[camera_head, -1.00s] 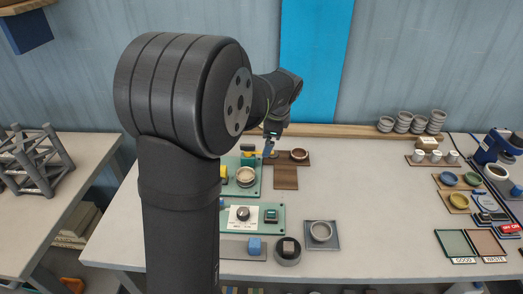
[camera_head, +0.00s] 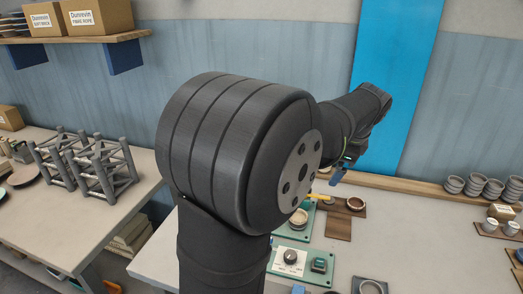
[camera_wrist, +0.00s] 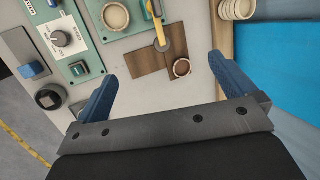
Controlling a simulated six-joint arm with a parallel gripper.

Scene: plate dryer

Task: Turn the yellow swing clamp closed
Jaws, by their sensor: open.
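The yellow swing clamp (camera_wrist: 155,20) shows at the top of the wrist view as a yellow bar with a grey rounded end. Its end reaches past the green fixture board (camera_wrist: 92,14) over a brown board, and it lies beside, not over, a round cream dish (camera_wrist: 115,17). In the head view, only a short piece of the clamp (camera_head: 319,196) shows behind my arm. My gripper (camera_wrist: 162,68) is open and empty, its blue fingers wide apart. The clamp's grey end lies between the fingers in the picture; I see no contact. The gripper also shows in the head view (camera_head: 340,174), above the fixture area.
A small brown bowl (camera_wrist: 181,68) stands on brown boards (camera_wrist: 150,68) near the clamp's end. A panel with a dial knob (camera_wrist: 61,39) lies left in the wrist view. A wooden rail (camera_head: 410,187) runs along the table's back. Stacked bowls (camera_head: 484,187) stand at the back right.

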